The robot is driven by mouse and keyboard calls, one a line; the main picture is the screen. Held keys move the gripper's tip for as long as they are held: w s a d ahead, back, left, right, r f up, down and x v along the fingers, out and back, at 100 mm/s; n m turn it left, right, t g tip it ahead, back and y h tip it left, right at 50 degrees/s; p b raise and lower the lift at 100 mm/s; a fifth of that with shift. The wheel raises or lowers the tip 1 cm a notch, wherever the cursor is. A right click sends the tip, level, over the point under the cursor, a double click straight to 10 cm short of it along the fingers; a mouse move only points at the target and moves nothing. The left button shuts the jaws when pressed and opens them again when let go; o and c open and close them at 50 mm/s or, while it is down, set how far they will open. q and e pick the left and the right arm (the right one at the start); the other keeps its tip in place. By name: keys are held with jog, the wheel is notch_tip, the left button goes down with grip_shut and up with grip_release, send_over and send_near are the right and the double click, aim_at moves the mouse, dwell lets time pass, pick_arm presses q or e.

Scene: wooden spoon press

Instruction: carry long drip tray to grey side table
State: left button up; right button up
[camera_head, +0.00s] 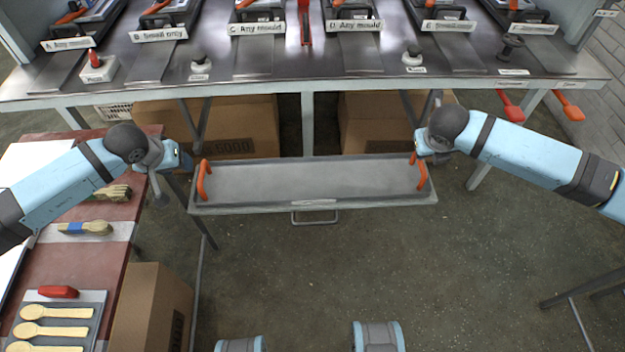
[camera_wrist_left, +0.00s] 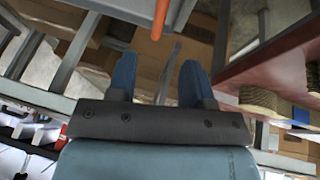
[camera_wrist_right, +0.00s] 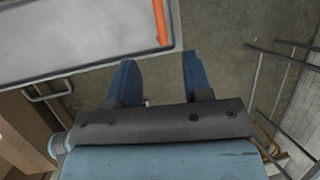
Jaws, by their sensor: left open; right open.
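The long drip tray (camera_head: 310,180) is a shallow, empty grey tray under the front of the press bench. It has an upright orange handle at its left end (camera_head: 203,181) and another at its right end (camera_head: 422,176). My left gripper (camera_head: 180,160) is open beside the left handle; in the left wrist view that handle (camera_wrist_left: 160,18) lies beyond the fingertips. My right gripper (camera_head: 422,152) is open by the right handle, which shows beyond its fingertips in the right wrist view (camera_wrist_right: 161,22). I cannot identify the grey side table with certainty.
The press bench (camera_head: 300,87) spans the back, with cardboard boxes (camera_head: 235,120) underneath. A red-brown table (camera_head: 60,255) with spoons and brushes stands left, a box (camera_head: 150,310) beside it. A dark edge on legs (camera_head: 585,290) shows lower right. The floor (camera_head: 450,270) right of centre is clear.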

aim_at(200, 174)
pick_arm(q)
jog(key=x, duration=1.4)
pick_arm(e)
jog(key=x, duration=1.3)
jog(key=shift+w+f, duration=0.15)
jog(key=shift+f, duration=0.25)
pick_arm(q)
grip_shut()
pick_arm(e)
grip_shut()
pick_arm(q)
jog(key=shift+r, duration=0.1)
pick_arm(e)
jog(key=shift+d+r, duration=0.1)
